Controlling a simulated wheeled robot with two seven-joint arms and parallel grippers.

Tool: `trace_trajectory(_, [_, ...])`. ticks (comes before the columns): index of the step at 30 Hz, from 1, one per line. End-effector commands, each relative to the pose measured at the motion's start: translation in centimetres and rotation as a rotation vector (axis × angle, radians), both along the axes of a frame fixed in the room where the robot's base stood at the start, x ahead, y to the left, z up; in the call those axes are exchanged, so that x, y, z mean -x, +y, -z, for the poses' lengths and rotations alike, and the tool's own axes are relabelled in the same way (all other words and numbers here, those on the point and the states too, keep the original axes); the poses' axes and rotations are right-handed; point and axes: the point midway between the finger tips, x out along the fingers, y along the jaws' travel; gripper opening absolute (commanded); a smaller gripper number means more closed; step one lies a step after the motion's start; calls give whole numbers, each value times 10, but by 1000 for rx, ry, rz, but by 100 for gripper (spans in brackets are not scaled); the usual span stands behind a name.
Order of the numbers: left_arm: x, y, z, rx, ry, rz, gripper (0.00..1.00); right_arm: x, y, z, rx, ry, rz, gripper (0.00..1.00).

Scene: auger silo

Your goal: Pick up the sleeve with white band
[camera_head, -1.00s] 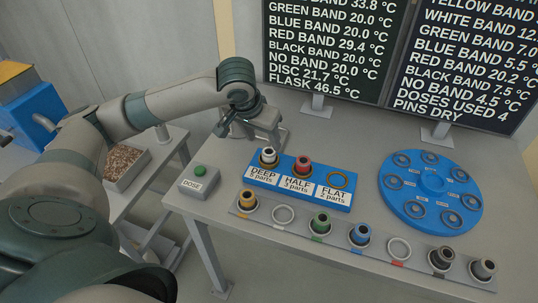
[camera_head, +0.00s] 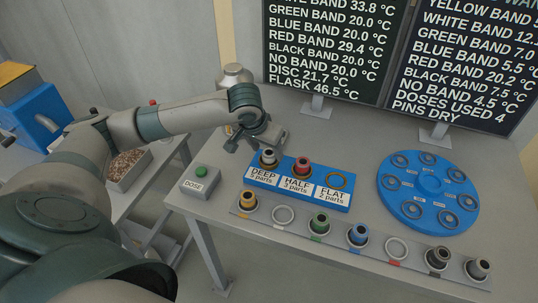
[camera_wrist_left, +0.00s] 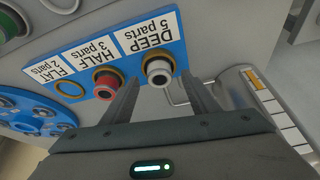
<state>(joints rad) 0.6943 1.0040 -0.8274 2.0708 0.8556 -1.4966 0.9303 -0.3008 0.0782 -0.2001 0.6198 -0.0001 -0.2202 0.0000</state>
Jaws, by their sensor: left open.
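The sleeve with white band (camera_head: 268,157) stands upright in the DEEP place of the blue holder (camera_head: 345,197). In the left wrist view this sleeve (camera_wrist_left: 158,71) shows as a pale ring with a dark bore. My left gripper (camera_head: 247,147) is open and empty, just behind and left of the sleeve in the head view. In the wrist view its two fingers (camera_wrist_left: 160,92) point toward the sleeve, one on each side of it in the picture; I cannot tell how far off it is. My right gripper is not in view.
A front rack (camera_head: 335,241) holds several sleeves. A blue disc (camera_head: 432,185) lies right, the DOSE button box (camera_head: 200,181) left. A metal flask (camera_head: 235,76) and screens stand behind.

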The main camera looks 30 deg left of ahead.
Motion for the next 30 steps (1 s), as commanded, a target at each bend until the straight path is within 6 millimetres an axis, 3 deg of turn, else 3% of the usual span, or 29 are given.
trace_trajectory(6, [-6,0,15,1,0,1,54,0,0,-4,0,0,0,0])
trace_trajectory(19, [-6,0,15,1,0,1,54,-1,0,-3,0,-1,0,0])
trace_trajectory(20, [-6,0,15,1,0,1,52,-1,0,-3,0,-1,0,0])
trace_trajectory(26, [-6,0,15,1,0,1,4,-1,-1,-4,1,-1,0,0])
trace_trajectory(30, [-6,0,14,0,-2,1,0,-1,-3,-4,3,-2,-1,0])
